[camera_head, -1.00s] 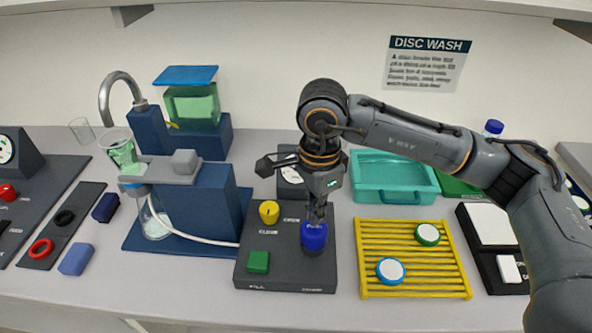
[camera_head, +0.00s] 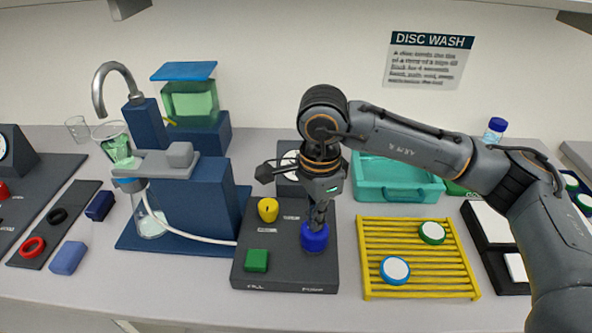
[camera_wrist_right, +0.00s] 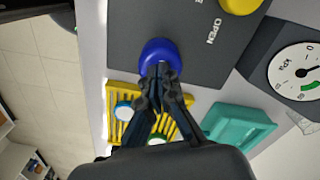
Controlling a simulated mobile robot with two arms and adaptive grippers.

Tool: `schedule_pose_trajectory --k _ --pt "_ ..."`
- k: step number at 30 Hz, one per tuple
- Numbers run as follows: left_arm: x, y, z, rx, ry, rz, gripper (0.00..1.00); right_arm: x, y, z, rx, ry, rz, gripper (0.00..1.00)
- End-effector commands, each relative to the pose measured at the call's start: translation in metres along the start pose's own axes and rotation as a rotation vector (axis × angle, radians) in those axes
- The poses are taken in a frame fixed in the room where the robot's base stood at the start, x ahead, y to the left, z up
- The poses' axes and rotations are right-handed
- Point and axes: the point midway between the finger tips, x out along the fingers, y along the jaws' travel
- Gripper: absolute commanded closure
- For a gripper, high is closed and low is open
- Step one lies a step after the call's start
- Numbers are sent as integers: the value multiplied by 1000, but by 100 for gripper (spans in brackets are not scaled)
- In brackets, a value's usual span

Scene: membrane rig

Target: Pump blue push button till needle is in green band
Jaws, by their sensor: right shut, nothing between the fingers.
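The blue push button (camera_head: 314,239) stands at the right of the dark control panel (camera_head: 285,276). My right gripper (camera_head: 317,224) is shut and empty, pointing down with its fingertips on top of the button. In the right wrist view the closed fingertips (camera_wrist_right: 160,72) meet the blue cap (camera_wrist_right: 159,54). The round white kPa gauge (camera_wrist_right: 297,72) shows at that view's right edge, with a green band on its lower part. Its dark needle is small, and I cannot tell its exact reading. In the head view my gripper partly hides the gauge (camera_head: 289,160). My left gripper is not in view.
A yellow knob (camera_head: 268,209) and a green square button (camera_head: 256,260) sit left of the blue button. A yellow rack (camera_head: 415,276) with two discs is close on the right. A teal tray (camera_head: 398,195) lies behind. A blue stand (camera_head: 207,203) with tubing is left.

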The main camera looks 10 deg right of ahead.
Motion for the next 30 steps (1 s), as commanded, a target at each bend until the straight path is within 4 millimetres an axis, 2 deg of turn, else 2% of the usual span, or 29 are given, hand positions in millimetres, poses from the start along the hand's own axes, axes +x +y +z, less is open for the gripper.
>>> schedule_pose_trajectory --k 1,6,13,22,30 --pt "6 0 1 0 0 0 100 7 0 0 -1 0 2 100" --pt "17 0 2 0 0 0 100 17 1 0 -1 0 3 100" --pt "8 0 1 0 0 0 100 4 0 0 -1 -1 2 100" --pt "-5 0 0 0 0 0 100 -29 0 0 -1 0 3 100" --pt "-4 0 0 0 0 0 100 -30 0 0 -1 0 3 100"
